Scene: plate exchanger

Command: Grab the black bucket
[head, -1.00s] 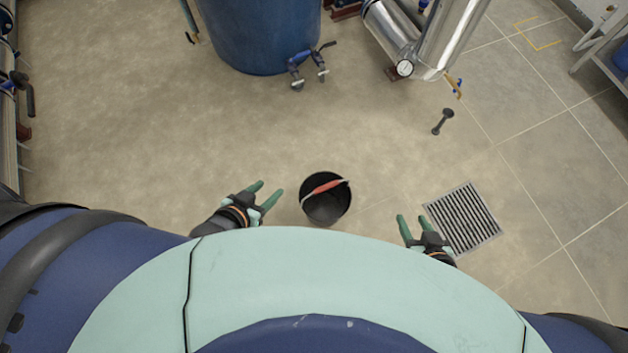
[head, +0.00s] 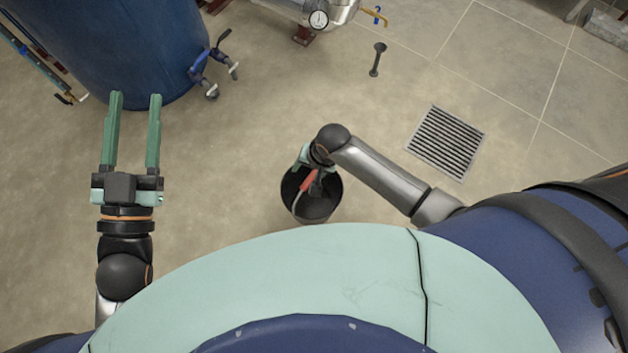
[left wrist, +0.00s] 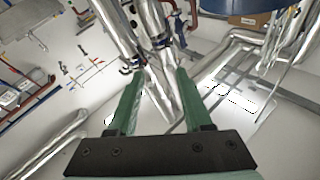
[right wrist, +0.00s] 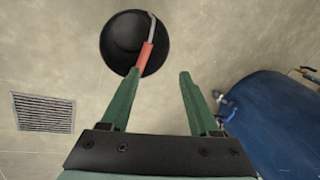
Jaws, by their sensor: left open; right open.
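The black bucket (head: 320,211) stands on the floor in front of me, with a red grip (head: 308,181) on its wire handle. My right gripper (head: 303,158) is over the bucket's far side in the head view, its fingers partly hidden by its own wrist. In the right wrist view, the open fingers (right wrist: 158,74) point toward the bucket (right wrist: 122,42). The red grip (right wrist: 146,55) lies close to the left finger's tip; I cannot tell if they touch. My left gripper (head: 136,97) is open and empty, raised at the left, away from the bucket.
A large blue tank (head: 130,45) with valves (head: 210,68) stands at the back left, behind my left gripper. A floor drain grate (head: 446,141) and a small dark post (head: 377,59) are to the right. The floor around the bucket is clear.

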